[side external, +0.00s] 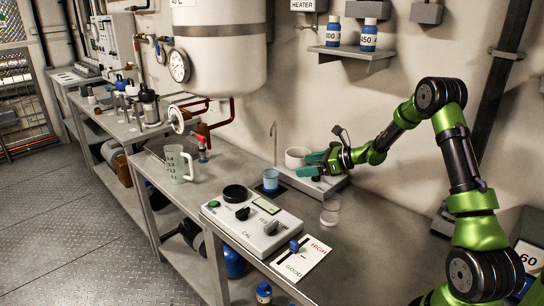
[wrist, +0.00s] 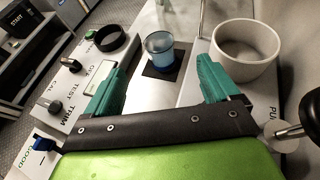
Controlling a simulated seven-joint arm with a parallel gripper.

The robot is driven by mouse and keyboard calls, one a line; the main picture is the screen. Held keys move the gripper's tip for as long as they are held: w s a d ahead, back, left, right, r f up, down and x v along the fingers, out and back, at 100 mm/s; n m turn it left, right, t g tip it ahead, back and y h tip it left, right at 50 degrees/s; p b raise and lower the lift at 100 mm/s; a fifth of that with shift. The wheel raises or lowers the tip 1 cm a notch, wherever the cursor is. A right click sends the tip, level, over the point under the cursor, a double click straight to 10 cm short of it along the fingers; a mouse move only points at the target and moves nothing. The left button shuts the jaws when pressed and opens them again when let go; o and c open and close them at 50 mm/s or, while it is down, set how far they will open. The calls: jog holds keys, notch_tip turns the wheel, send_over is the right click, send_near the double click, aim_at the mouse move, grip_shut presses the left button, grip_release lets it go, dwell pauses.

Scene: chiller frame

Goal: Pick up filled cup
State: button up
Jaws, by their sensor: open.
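A small translucent cup with blue in it (side external: 271,181) stands upright at the back of the bench, on a dark square pad. In the wrist view the blue cup (wrist: 160,52) lies ahead of my gripper (wrist: 161,80), roughly centred between the green fingers. My gripper (side external: 307,165) is open and empty, to the right of the blue cup and apart from it in the side view. How full the cup is cannot be told for certain.
A white bowl (side external: 297,157) stands close by my gripper, near a thin spout. A clear cup (side external: 329,214) stands on the bench in front. A control box (side external: 252,222) with knobs and a black ring sits at front left. A measuring jug (side external: 179,164) stands further left.

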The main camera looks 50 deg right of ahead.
aim_at(271, 178)
jog(key=x, duration=0.9)
jog(key=shift+w+a+f, duration=0.15)
jog(key=shift+w+a, duration=0.1)
jog(key=shift+w, duration=0.05)
jog(key=shift+r+x, duration=0.2)
jog(key=shift+x, duration=2.7)
jog(key=shift+r, duration=0.1)
jog(key=c, duration=1.2)
